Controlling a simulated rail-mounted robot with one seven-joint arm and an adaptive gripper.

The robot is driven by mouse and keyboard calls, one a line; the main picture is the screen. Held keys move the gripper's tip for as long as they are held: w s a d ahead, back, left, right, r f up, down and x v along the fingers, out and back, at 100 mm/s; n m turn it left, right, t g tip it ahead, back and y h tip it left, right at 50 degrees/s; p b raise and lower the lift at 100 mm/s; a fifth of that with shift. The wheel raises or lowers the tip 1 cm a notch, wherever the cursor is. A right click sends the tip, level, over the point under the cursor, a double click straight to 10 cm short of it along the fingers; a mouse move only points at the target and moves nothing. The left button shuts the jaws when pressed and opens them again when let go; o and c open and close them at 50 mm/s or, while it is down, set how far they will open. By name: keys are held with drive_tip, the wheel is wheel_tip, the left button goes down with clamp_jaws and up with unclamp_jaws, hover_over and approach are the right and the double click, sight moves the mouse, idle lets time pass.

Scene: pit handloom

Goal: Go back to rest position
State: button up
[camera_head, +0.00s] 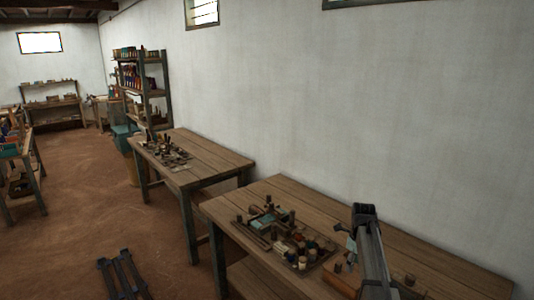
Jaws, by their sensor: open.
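My gripper (365,210) shows at the lower right, at the dark far end of a grey part that rises from the bottom edge. It is open, and I see nothing held in it. It appears in front of the near wooden table (440,255); its height above the top is hard to tell. My arm hides part of the tabletop and some small things behind it.
The near table carries a tray of small items (290,240). A second table (215,155) with small tools stands farther back. Shelves (150,85) line the white wall. Dark parallel bars (122,275) lie low at bottom left. Brown floor (90,190) is open between.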

drive_tip(key=s+a+f+n, duration=0.6)
drive_tip(key=s+n, duration=0.3)
drive_tip(key=s+a+f+n, duration=0.5)
drive_tip(key=s+f+n, duration=0.2)
drive_tip(key=s+n, duration=0.25)
drive_tip(key=s+a+f+n, duration=0.6)
drive_tip(key=s+n, duration=0.2)
drive_tip(key=n, duration=0.2)
drive_tip(key=s+f+g+b, duration=0.6)
drive_tip(key=s+f+b, duration=0.1)
drive_tip(key=s+f, duration=1.8)
drive_tip(key=s, duration=0.4)
drive_tip(key=shift+d+f+m+g, duration=0.2)
drive_tip(key=shift+d+m+g, duration=0.1)
drive_tip(key=shift+m+g, duration=0.1)
drive_tip(key=shift+o, duration=0.3)
